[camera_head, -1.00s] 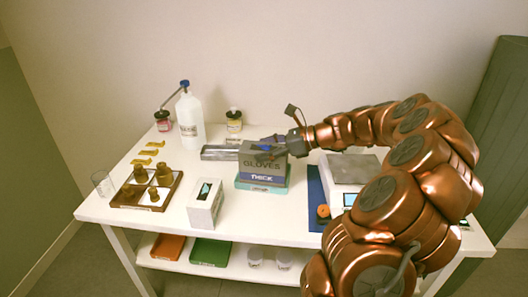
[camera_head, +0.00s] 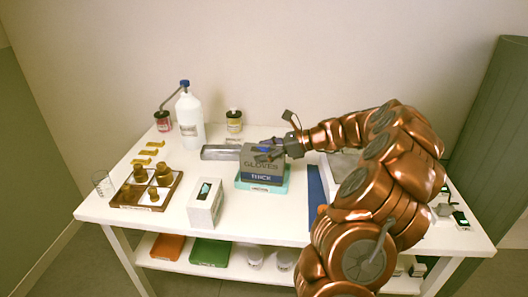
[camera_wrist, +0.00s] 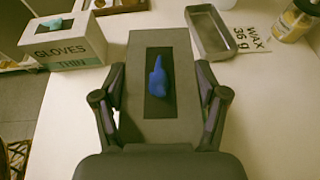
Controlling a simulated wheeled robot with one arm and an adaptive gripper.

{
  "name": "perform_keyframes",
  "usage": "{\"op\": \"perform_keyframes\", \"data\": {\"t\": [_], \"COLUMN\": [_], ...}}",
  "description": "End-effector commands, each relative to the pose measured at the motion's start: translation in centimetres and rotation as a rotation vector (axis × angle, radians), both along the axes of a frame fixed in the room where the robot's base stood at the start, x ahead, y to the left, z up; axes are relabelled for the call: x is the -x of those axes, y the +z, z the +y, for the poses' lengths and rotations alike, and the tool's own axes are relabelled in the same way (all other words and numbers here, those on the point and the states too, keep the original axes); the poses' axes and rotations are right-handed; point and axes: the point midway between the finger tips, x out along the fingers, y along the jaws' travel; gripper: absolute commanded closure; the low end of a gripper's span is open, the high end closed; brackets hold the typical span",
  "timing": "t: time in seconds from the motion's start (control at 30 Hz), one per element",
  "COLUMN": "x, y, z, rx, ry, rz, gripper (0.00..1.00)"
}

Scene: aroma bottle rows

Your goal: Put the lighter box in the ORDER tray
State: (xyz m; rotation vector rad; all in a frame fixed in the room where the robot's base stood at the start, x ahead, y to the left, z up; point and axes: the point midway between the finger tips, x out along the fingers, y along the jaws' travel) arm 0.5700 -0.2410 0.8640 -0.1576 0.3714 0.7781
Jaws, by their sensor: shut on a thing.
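The thick gloves box (camera_head: 262,177), grey with a dark blue band reading THICK, stands on a teal tray (camera_head: 242,185) near the middle of the table. My gripper (camera_head: 271,152) is over it. In the wrist view my gripper's fingers (camera_wrist: 159,96) press on both sides of this box (camera_wrist: 138,50), shut on it. A blue glove shows in its top opening. I cannot tell whether the box is off the tray. The white thin gloves box (camera_head: 203,211) stands apart, front left; it also shows in the wrist view (camera_wrist: 72,58). The teal tray's label is unreadable.
A metal tray (camera_head: 220,153) lies behind left of the held box, with a WAX 36 g card (camera_wrist: 252,38) beside it. A wooden tray (camera_head: 126,198) with brass weights, a white bottle (camera_head: 190,122) and jars stand left. My arm partly hides the scale (camera_head: 341,163) and blue mat (camera_head: 315,187).

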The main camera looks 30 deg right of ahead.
Motion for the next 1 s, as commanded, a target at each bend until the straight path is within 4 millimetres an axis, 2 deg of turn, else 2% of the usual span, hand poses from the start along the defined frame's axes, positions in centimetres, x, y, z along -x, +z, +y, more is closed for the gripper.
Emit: {"op": "perform_keyframes", "data": {"t": [0.17,0.2,0.4,0.8,1.0], "x": [0.0,0.0,0.0,0.0,1.6], "y": [-0.1,-0.2,-0.2,0.0,1.0], "z": [0.0,0.0,0.0,0.0,-1.7], "rx": [-0.001,-0.001,-0.001,0.0,-0.001], "ry": [0.0,0.0,0.001,0.0,-0.002], "rz": [0.0,0.001,0.001,0.0,-0.001], "gripper": [0.83,0.25,0.04,0.03,0.03]}}
